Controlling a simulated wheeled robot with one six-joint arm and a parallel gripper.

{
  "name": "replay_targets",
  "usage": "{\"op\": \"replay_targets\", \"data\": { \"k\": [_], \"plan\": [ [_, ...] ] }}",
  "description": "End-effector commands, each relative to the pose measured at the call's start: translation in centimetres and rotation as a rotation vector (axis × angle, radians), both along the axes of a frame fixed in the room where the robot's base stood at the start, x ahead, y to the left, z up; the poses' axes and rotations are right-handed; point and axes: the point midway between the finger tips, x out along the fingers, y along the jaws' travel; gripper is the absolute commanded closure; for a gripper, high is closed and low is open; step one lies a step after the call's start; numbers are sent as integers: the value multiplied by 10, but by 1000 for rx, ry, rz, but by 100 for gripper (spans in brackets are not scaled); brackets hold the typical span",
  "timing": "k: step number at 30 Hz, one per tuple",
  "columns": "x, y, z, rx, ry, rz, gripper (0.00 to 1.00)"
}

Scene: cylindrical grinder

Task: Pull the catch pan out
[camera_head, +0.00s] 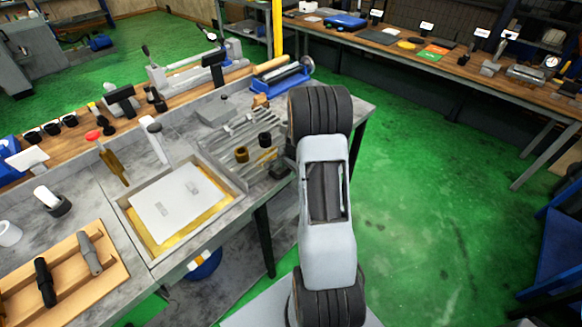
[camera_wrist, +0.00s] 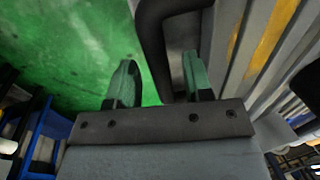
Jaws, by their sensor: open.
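My gripper (camera_wrist: 160,78) is open in the wrist view, with a green-padded finger on each side. A thick black bent bar (camera_wrist: 153,50), which looks like a handle, runs between the two fingers. The bar lies closer to the left finger, and I see no clear grip on it. A grey surface (camera_wrist: 187,35) shows beside the bar; I cannot tell whether it is the catch pan's front. In the head view my arm hides the gripper and the handle, and I cannot make out the catch pan there.
A grey bench (camera_head: 190,258) with a framed white plate (camera_head: 165,205) stands left of my arm. Slotted grey metal (camera_head: 232,140) lies behind it. A wooden tray (camera_head: 110,275) sits front left. Green floor (camera_head: 430,220) is open on the right, before a long workbench (camera_head: 440,70).

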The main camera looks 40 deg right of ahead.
Motion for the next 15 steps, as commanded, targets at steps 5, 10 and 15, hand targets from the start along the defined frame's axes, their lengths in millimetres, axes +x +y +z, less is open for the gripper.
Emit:
{"op": "replay_targets", "data": {
  "k": [5,10,15],
  "plan": [
    [0,0,0,0,0,0,56],
    [0,0,0,0,0,0,72],
    [0,0,0,0,0,0,88]
  ]
}}
